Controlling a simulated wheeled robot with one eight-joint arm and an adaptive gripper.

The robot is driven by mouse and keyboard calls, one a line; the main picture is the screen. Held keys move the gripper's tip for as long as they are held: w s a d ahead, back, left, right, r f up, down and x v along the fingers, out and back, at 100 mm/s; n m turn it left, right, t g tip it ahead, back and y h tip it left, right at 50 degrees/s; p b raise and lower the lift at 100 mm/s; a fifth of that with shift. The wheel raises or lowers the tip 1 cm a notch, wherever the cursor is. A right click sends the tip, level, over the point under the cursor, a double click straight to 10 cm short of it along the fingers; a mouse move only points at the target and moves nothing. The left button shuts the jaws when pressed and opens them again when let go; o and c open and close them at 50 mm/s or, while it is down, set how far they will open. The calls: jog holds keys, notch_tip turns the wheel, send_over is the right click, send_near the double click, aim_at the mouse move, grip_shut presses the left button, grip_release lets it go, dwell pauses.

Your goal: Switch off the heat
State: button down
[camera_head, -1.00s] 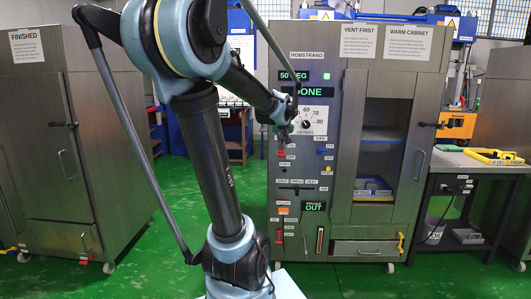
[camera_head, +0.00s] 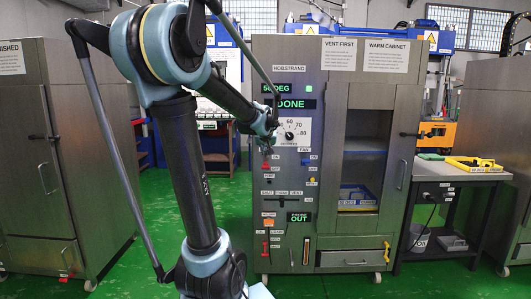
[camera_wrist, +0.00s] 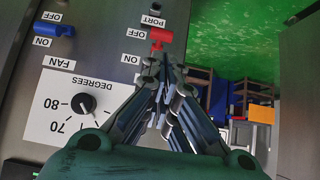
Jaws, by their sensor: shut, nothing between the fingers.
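The steel warm cabinet's control panel (camera_head: 285,205) stands in front of me. A red switch (camera_head: 265,165) sits below and left of the degrees dial (camera_head: 290,131). In the wrist view, upside down, the red switch (camera_wrist: 161,37) lies just beyond my fingertips, its handle about level with an OFF label. I cannot tell whether they touch. My gripper (camera_wrist: 158,62) is shut and empty, close to the panel. The red switch's own name label is not visible; a PORT label is near it. The blue FAN switch (camera_wrist: 52,30) is to one side.
Displays read 50 DEG, DONE and OUT (camera_head: 299,217). Another red lever (camera_head: 265,248) is low on the panel. A side table (camera_head: 435,169) with a yellow tray stands right; another steel cabinet (camera_head: 30,150) stands left. Green floor between is clear.

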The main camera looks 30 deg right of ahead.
jog(key=x, duration=1.1)
jog(key=shift+s+a+f+t+h, duration=0.1)
jog(key=shift+f+t+h, duration=0.3)
jog(key=shift+f+t, duration=0.1)
dwell(0.3)
